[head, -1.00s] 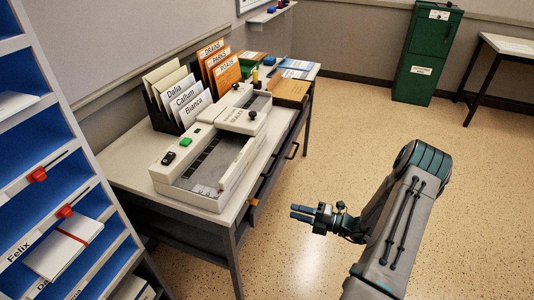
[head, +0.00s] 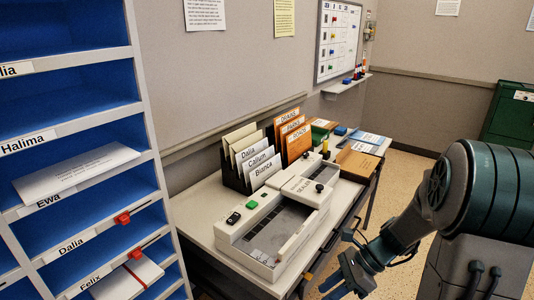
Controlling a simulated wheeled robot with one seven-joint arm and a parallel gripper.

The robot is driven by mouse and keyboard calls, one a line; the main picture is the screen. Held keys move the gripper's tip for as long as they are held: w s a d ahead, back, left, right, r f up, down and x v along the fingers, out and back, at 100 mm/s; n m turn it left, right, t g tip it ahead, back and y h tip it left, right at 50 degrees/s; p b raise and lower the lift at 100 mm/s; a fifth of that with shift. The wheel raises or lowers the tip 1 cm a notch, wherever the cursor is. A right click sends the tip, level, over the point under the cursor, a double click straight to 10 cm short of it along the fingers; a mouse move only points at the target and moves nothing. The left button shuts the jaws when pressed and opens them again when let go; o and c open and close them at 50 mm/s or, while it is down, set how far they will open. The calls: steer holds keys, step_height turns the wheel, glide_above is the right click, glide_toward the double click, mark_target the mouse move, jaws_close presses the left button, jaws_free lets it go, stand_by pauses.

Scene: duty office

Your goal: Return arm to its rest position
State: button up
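My gripper (head: 345,276) is at the lower right of the head view, in front of the desk's front edge and over the floor. Its fingers point left and down. I see nothing held between them, but the view is too coarse to tell whether they are apart. My arm fills the right side of the view, bent at a large dark green joint.
A desk (head: 204,215) against the wall holds a sealing machine (head: 270,230), a file rack (head: 232,175) and orange folders. Blue pigeonholes (head: 65,100) stand at the left. A green cabinet (head: 510,120) stands far right. Open floor (head: 405,165) lies beyond the desk.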

steer(key=s+r+n+t+h+p, duration=0.3)
steer(key=s+r+n+h, duration=0.5)
steer(key=r+n, duration=0.6)
steer(key=shift+s+r+n+t+h, duration=0.35)
steer(key=shift+s+n+t, duration=0.55)
steer(key=shift+n, duration=1.6)
steer(key=shift+o, duration=0.2)
steer(key=shift+s, duration=0.15)
